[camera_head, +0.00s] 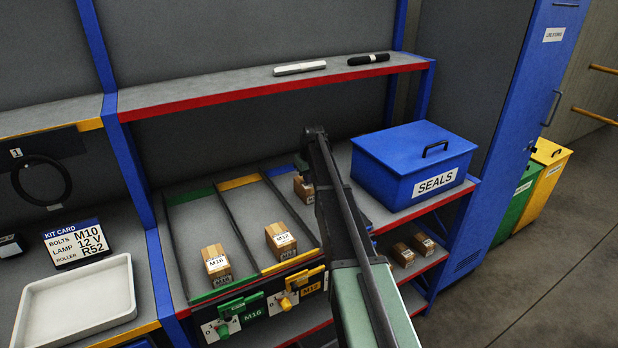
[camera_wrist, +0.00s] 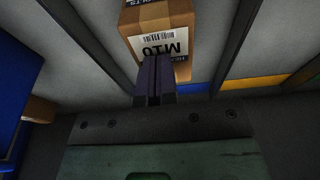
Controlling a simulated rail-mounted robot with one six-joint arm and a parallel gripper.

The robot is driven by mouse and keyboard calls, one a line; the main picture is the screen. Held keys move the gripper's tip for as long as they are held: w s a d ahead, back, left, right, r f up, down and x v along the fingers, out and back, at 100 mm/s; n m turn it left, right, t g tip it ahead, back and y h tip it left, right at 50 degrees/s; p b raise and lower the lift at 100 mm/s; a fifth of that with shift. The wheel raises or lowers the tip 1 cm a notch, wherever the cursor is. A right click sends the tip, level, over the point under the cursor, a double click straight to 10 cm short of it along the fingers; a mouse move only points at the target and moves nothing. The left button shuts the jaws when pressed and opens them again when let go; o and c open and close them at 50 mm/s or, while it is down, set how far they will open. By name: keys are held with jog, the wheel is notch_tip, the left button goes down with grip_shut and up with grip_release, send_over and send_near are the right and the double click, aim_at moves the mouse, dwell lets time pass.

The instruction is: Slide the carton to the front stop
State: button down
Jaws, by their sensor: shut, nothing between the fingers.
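The carton in the blue-marked lane is brown with a white label; it shows in the head view (camera_head: 303,190), partly hidden by my arm. In the wrist view this carton (camera_wrist: 160,35) fills the upper middle, and its label reads M10 upside down. My gripper (camera_wrist: 155,62) is shut and empty, pointing at the carton from the blue strip (camera_wrist: 195,88) side, the lane's back end. The fingertips overlap the carton's label in the picture; I cannot tell whether they touch it. The front end of this lane is hidden behind my arm in the head view.
An M16 carton (camera_head: 216,263) and an M12 carton (camera_head: 280,240) sit at the front of the green and yellow lanes. A blue SEALS box (camera_head: 413,165) stands right of my arm. A red-edged shelf (camera_head: 230,88) overhangs behind. Dark dividers separate the lanes.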

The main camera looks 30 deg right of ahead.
jog(key=s, duration=2)
jog(key=shift+s+d+f, duration=0.35)
jog(key=shift+d, duration=0.05)
jog(key=shift+w+r+p, duration=0.1)
jog(key=shift+r+p, duration=0.3)
jog(key=shift+r, duration=0.05)
jog(key=shift+w+d+r+p, duration=0.15)
jog(key=shift+w+d+p, duration=0.1)
jog(key=shift+d+p, duration=0.1)
jog(key=shift+s+r, duration=0.15)
jog(key=shift+r, duration=0.1)
jog(key=s, duration=1.1)
jog(key=shift+s+d, duration=0.35)
jog(key=shift+d, duration=0.05)
